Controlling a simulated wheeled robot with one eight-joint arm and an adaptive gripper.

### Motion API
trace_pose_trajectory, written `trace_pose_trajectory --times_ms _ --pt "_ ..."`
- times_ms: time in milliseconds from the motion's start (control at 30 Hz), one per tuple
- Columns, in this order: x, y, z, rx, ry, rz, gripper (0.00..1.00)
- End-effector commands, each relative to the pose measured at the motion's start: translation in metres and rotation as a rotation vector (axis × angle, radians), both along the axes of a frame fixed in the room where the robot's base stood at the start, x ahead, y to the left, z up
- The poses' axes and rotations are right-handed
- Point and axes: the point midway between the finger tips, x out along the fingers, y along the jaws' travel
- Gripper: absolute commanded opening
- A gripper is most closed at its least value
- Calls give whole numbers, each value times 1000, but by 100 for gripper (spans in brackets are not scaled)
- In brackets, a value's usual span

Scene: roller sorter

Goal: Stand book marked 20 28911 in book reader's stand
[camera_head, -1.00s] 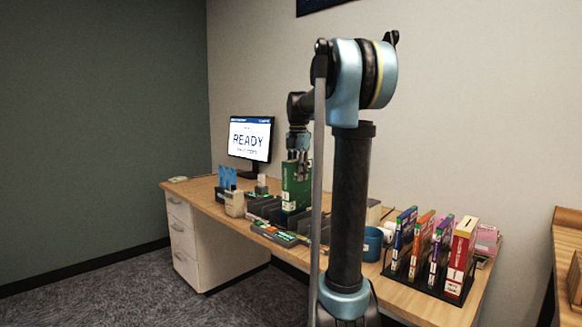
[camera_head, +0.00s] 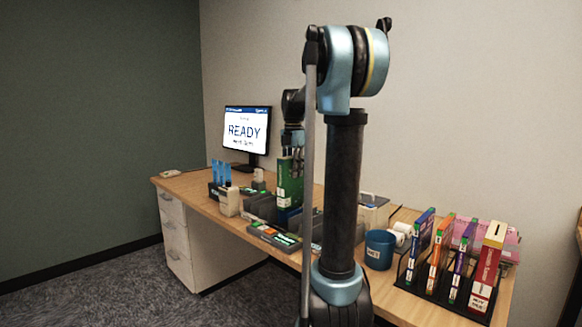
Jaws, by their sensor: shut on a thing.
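My gripper (camera_head: 293,158) is shut on a green book (camera_head: 289,187) and holds it upright above the desk. The book's lower end is at a dark slotted stand (camera_head: 262,208) on the desk; I cannot tell whether it rests in a slot. The number on the green book is too small to read. My arm's column hides part of the desk just right of the book. Several more books, blue, orange, purple and red (camera_head: 487,268), stand in a black rack (camera_head: 433,290) at the right end of the desk.
A monitor (camera_head: 246,131) reading READY stands at the back left. A blue cup (camera_head: 379,250) and white rolls (camera_head: 402,233) sit left of the rack. A flat device (camera_head: 274,237) with green labels lies at the desk's front edge. Drawers (camera_head: 177,240) are below left.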

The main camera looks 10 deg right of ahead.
Motion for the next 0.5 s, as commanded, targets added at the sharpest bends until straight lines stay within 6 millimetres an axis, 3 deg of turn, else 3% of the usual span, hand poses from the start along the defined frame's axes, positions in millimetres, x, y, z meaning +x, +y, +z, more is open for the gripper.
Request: trace_pose_trajectory --times_ms 500 --pt "0 -2 -47 0 0 -3 0"
